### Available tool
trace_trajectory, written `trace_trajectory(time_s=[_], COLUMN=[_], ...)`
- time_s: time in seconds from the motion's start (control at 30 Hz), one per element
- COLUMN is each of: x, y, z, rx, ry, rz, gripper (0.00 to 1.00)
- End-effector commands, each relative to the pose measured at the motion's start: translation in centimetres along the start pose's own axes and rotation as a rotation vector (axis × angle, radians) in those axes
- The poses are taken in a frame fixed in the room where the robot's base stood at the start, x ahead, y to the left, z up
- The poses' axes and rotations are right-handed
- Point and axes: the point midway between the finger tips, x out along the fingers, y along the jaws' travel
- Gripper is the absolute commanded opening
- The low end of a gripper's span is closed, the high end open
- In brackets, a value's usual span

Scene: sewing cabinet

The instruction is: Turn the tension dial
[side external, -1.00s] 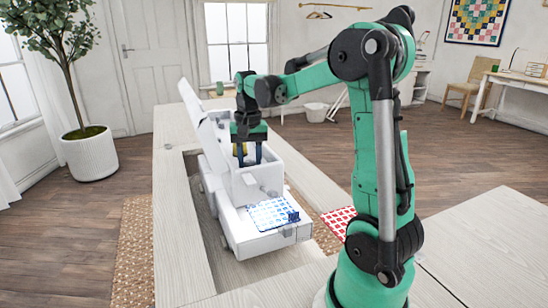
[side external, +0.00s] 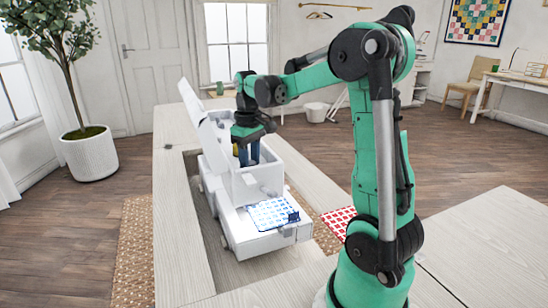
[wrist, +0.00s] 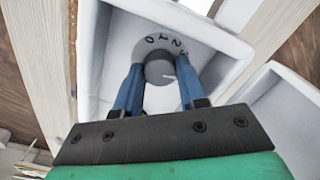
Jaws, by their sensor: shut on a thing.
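The tension dial (wrist: 159,69) is a dark grey round knob with a pale pointer line. It sits in a white recess of the sewing machine (side external: 268,235), with printed numbers on the floor beside it in the wrist view. My gripper (wrist: 158,82) has two blue fingers, one on each side of the dial, and is shut on it. In the side view my gripper (side external: 246,160) reaches down into the opening of the machine; the dial is hidden there.
The machine's white lid (side external: 208,128) stands raised at the left of the opening. A blue-and-white patterned cloth (side external: 268,213) lies on the machine's near end. A red-and-white checked cloth (side external: 338,220) lies to the right. The pale cabinet top (side external: 180,245) surrounds the machine.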

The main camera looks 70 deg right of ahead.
Motion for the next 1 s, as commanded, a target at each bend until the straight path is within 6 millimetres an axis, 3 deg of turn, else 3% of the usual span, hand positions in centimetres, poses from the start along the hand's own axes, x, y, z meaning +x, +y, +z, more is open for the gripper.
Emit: trace_trajectory(time_s=[0.73, 0.77, 0.8, 1.0], x=[-0.04, -0.04, -0.03, -0.02], y=[0.02, 0.02, 0.02, 0.01], z=[-0.05, -0.06, -0.05, -0.03], rx=[-0.084, -0.084, -0.084, -0.084], ry=[0.002, 0.002, 0.002, 0.001], rz=[0.001, 0.001, 0.001, 0.0], gripper=[0.0, 0.44, 0.49, 0.49])
